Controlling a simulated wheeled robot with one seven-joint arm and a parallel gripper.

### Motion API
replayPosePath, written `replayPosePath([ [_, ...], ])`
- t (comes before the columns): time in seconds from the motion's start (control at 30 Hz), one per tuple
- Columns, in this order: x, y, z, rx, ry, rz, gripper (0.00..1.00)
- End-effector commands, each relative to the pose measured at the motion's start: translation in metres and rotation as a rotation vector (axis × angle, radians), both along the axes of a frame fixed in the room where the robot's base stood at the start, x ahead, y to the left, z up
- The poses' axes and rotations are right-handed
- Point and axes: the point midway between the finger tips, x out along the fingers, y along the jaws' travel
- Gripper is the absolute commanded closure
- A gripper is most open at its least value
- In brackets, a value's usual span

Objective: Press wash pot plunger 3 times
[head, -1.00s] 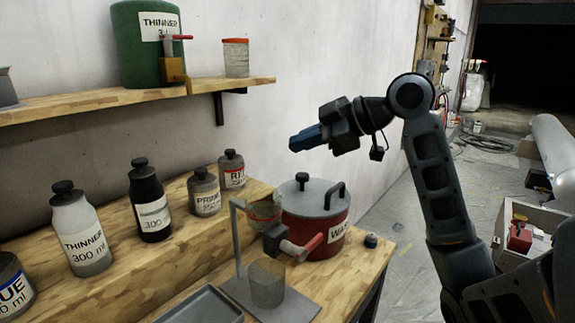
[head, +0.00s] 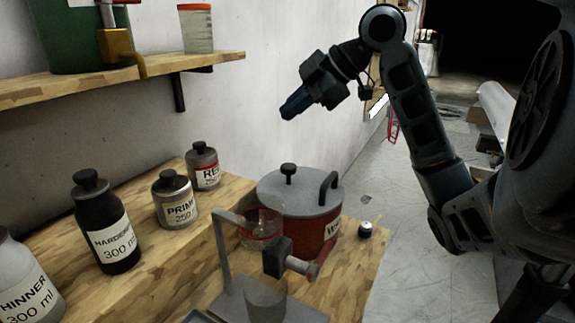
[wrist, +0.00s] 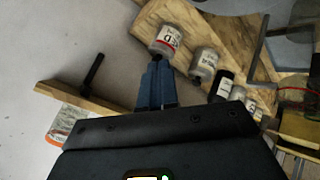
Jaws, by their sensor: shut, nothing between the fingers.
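The wash pot (head: 318,226) is red with a grey lid and stands on the wooden bench in the head view. A black knob on a short stem, the plunger (head: 289,170), stands up from its lid beside a dark arched handle (head: 329,187). My gripper (head: 287,113) is shut and empty, with its blue fingers pointing down and left. In the head view it appears above the plunger, clear of it. The shut fingers also show in the wrist view (wrist: 156,88), where I cannot clearly make out the plunger.
Bottles (head: 108,228) line the raised bench to the left. A wall shelf (head: 130,78) holds a green canister (head: 75,35) and a jar (head: 196,29). A small dark-blue-capped item (head: 365,229) sits right of the pot.

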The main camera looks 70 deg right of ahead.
Motion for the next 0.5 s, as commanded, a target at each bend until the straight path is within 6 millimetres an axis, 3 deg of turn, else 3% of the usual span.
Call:
replayPosePath([
  [0.5, 0.0, 0.0, -0.056, 0.001, 0.001, 0.0, 1.0],
])
